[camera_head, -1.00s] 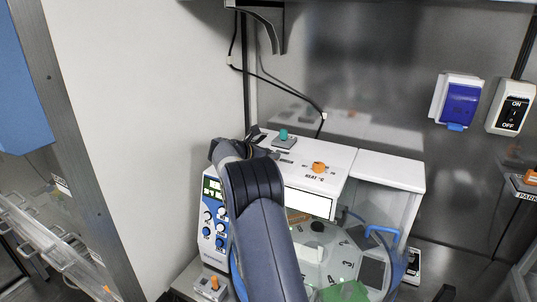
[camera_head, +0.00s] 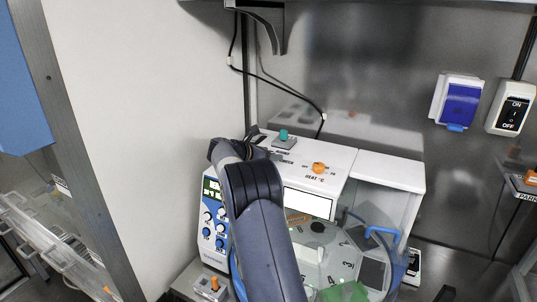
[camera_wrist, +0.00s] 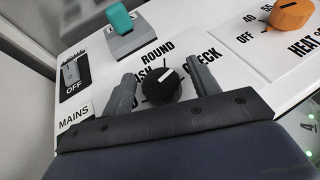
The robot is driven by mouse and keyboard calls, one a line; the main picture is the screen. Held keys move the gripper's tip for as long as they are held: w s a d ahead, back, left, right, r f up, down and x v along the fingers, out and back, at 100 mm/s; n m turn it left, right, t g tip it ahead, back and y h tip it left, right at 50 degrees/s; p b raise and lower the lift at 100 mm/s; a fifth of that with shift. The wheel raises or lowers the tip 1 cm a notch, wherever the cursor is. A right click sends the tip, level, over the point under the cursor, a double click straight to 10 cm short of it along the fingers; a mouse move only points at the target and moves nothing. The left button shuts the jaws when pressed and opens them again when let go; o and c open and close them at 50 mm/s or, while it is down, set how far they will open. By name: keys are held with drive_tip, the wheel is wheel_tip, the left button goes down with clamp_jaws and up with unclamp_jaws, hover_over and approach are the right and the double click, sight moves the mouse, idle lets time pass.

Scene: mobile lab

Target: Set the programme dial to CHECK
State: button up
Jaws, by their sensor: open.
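The programme dial (camera_wrist: 161,90) is a round black knob with a white pointer mark, on the machine's white top panel in the wrist view. Its mark points up and slightly right, roughly toward ROUND. CHECK is printed to its right; the label at its left is partly hidden. My gripper (camera_wrist: 160,70) is open, with one grey finger on each side of the knob and visible gaps between. Whether either finger touches it is hard to tell. In the head view my arm hides most of this area.
A teal switch (camera_wrist: 119,20) stands behind the dial, and a black MAINS rocker (camera_wrist: 73,74) marked OFF is at left. An orange HEAT knob (camera_wrist: 290,15) is at right. The machine's white top (camera_head: 345,158) adjoins a wall with a blue-covered socket (camera_head: 461,103).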

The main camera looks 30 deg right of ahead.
drive_tip(key=shift+a, duration=0.1)
drive_tip(key=b+v, duration=0.3)
drive_tip(key=v, duration=0.7)
drive_tip(key=shift+a+r, duration=0.25)
drive_tip(key=shift+a, duration=0.05)
drive_tip(key=p+x, duration=0.3)
drive_tip(key=x, duration=0.8)
drive_tip(key=shift+s, duration=0.1)
